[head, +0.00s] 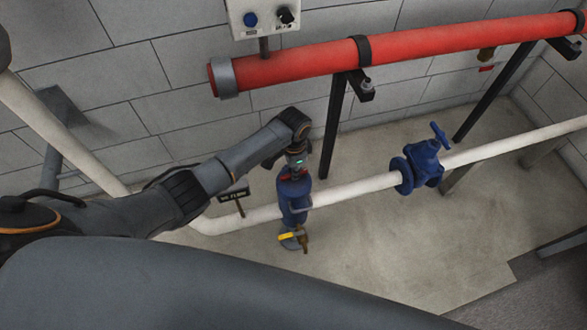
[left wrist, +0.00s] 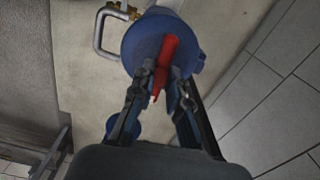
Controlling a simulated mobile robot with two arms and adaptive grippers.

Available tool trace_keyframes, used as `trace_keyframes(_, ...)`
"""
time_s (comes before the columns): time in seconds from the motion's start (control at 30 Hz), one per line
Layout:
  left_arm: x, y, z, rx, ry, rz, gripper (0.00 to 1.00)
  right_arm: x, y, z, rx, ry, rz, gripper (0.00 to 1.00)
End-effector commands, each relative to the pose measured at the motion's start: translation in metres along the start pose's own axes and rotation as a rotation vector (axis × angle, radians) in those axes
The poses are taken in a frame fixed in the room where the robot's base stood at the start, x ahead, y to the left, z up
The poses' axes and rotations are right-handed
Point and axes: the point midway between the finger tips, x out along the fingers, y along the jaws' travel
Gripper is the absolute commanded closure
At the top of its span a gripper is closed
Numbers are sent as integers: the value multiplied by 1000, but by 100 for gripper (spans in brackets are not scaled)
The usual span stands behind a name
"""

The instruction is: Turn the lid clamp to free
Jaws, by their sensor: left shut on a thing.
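A blue strainer body (head: 294,205) stands on the white pipe in the middle of the head view. In the left wrist view its round blue lid (left wrist: 140,42) carries a red bar-shaped lid clamp (left wrist: 169,52). Only a little red of the clamp (head: 284,176) shows in the head view. My left gripper (head: 293,170) points down onto the top of the strainer. In the left wrist view its fingers (left wrist: 164,92) stand on either side of the red clamp and are shut on it. My right gripper is not in view.
A small brass valve with a yellow handle (head: 289,237) sits low on the strainer. A blue valve (head: 425,168) is further right on the white pipe (head: 350,189). A thick red pipe (head: 430,45) runs along the wall behind, under a switch box (head: 264,17). A small sign (head: 233,195) stands left.

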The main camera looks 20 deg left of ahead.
Motion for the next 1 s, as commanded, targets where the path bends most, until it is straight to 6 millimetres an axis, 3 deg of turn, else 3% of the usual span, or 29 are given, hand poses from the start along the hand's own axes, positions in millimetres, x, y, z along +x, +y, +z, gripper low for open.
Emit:
trace_keyframes(0.4, -3, 5, 0, -338, -2, 10, 100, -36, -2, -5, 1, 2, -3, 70)
trace_keyframes(1.0, -1, 6, 0, -908, -6, 10, 100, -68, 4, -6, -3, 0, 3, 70)
